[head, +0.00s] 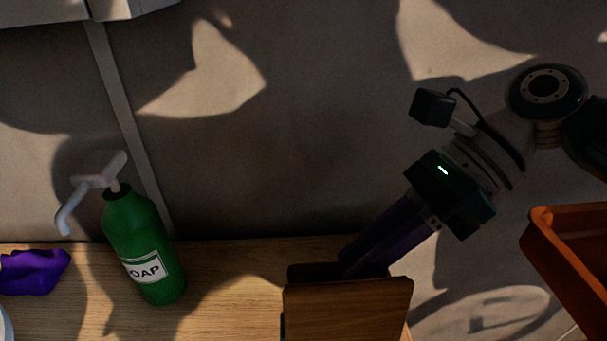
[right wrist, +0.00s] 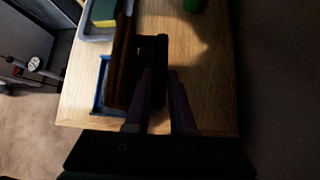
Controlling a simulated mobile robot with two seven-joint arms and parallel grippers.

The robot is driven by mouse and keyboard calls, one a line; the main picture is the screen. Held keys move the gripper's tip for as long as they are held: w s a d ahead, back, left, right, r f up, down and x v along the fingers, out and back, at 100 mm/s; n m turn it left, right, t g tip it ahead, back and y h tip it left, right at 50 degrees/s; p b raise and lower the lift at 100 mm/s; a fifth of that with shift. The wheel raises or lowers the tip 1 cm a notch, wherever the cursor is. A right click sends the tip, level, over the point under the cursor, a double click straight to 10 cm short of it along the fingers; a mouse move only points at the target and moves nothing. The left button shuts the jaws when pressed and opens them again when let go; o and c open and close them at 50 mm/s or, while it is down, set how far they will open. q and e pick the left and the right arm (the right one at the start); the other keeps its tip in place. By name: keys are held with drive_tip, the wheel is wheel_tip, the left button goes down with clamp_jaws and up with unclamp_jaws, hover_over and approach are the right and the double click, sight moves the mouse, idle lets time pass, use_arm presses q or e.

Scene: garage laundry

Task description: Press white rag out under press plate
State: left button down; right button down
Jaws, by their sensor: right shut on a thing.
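The press plate (head: 347,310) is a brown wooden board at the bottom of the head view, at the table's right end. In the right wrist view it is a dark wooden piece (right wrist: 122,70) beside and above a blue tray (right wrist: 99,98). My right gripper (head: 350,268) reaches down from the upper right, its fingertips hidden behind the board. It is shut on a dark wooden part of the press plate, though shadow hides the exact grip. The white rag does not show in either view. My left gripper is not in view.
A green soap bottle (head: 140,245) with a white pump stands left on the wooden table (head: 225,285). A purple cloth (head: 38,272) lies further left. An orange crate (head: 560,260) is at the right. A green-yellow sponge (right wrist: 105,12) sits in a grey tub.

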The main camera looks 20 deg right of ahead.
sight(387, 291)
drive_tip(key=s+r+t+p, duration=0.1)
drive_tip(key=p, duration=0.4)
drive_tip(key=s+r+n+t+p, duration=0.1)
drive_tip(key=s+p, duration=0.1)
drive_tip(key=p, duration=0.2)
drive_tip(key=shift+a+n+t+h+p, duration=0.3)
drive_tip(key=shift+a+t+p, duration=0.1)
drive_tip(key=shift+s+a+n+t+p, duration=0.1)
drive_tip(key=shift+s+n+t+p, duration=0.25)
drive_tip(key=shift+t+p, duration=0.2)
drive_tip(key=shift+s+a+f+n+t+p, duration=0.1)
drive_tip(key=shift+s+n+t+p, duration=0.2)
drive_tip(key=shift+s+t, duration=0.2)
drive_tip(key=shift+s+t+h, duration=0.15)
drive_tip(key=shift+t+h, duration=0.1)
drive_tip(key=shift+h, duration=0.05)
